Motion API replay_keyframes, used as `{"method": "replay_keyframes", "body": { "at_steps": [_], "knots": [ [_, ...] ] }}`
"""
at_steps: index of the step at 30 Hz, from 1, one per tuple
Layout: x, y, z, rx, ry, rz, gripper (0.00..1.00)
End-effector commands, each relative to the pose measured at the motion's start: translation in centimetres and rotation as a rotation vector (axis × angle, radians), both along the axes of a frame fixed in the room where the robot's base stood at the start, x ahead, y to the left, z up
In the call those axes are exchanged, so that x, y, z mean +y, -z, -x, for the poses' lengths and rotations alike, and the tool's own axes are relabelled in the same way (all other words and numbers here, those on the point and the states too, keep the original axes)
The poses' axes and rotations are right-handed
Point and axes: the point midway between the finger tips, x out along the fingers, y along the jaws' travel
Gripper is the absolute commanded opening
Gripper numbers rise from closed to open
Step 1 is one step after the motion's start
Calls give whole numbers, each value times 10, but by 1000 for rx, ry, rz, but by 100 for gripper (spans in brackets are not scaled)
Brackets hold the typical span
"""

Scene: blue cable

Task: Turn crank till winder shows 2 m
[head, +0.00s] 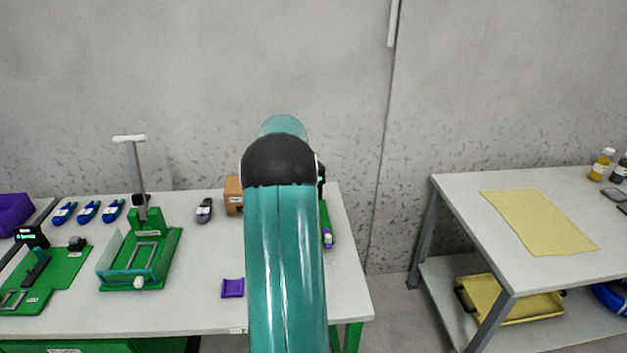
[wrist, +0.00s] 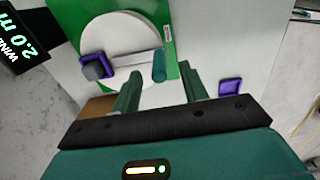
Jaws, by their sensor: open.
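In the wrist view the winder display (wrist: 25,42) reads 2.0 m in green digits. The winder's green panel (wrist: 168,25) carries a white disc (wrist: 115,38). In the head view my arm hides the gripper and most of the winder; only a green edge (head: 324,214) shows.
A second table with a yellow mat (head: 538,222) stands right.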

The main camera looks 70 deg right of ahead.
Motion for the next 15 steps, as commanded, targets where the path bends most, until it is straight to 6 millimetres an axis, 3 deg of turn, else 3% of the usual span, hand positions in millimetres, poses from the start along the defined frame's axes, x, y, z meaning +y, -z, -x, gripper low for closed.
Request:
{"method": "replay_keyframes", "body": {
  "at_steps": [15],
  "knots": [
    [0, -38, 0, -1, 0, 2, 44]
  ]
}}
